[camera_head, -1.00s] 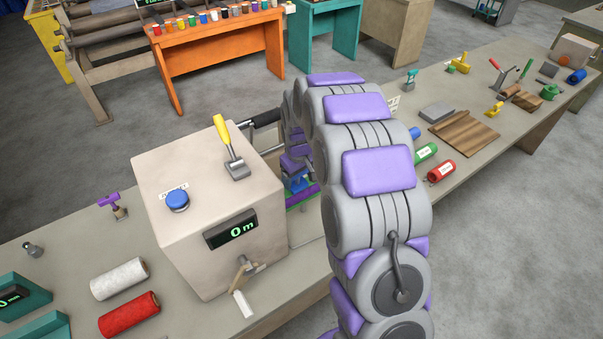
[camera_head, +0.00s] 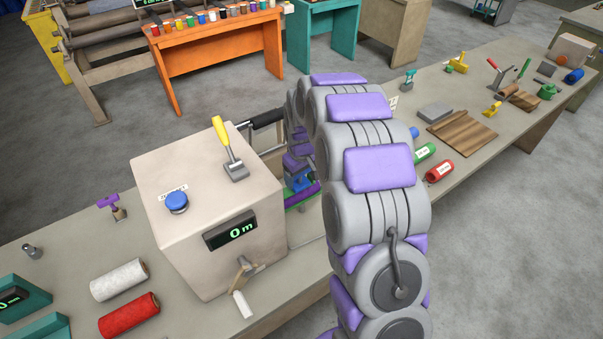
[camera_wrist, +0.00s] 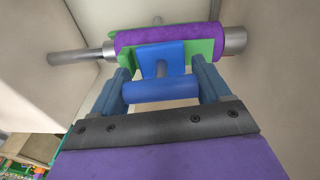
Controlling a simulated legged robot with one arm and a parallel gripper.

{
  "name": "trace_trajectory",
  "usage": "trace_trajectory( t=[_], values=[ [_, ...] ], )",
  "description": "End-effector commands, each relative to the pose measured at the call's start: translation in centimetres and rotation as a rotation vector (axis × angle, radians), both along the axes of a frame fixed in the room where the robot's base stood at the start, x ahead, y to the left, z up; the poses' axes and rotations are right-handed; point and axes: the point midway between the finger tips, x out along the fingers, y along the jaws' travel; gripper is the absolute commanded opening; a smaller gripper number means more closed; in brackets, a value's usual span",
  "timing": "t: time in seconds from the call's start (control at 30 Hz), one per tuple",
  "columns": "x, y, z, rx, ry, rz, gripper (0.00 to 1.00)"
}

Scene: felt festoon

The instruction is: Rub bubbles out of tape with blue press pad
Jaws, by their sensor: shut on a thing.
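In the wrist view my gripper (camera_wrist: 168,88) is shut on the blue press pad (camera_wrist: 160,92), gripping its cross handle between the two fingers. The pad's blue plate (camera_wrist: 160,53) lies over the green tape (camera_wrist: 199,48), which lies along a purple felt roll (camera_wrist: 158,37). I cannot tell whether the pad touches the tape, and no bubbles can be made out. In the head view the blue pad (camera_head: 298,183) and the purple roll (camera_head: 304,195) show only partly, behind my arm.
A beige machine box (camera_head: 205,210) with a yellow lever, a blue button, a display reading 0 m and a crank stands left of my arm. White (camera_head: 118,280) and red (camera_head: 130,318) rolls lie at the front left. Brown sheets (camera_head: 465,132) and tools lie right.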

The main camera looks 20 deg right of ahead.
Motion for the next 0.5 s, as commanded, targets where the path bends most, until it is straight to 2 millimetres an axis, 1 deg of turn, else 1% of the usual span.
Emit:
trace_trajectory(
  t=[0.27, 0.5],
  values=[
    [0.0, 0.0, 0.4, 0.001, -0.002, 0.000, 0.48],
    [0.0, 0.0, 2.5, 0.000, -0.004, 0.000, 0.48]
  ],
)
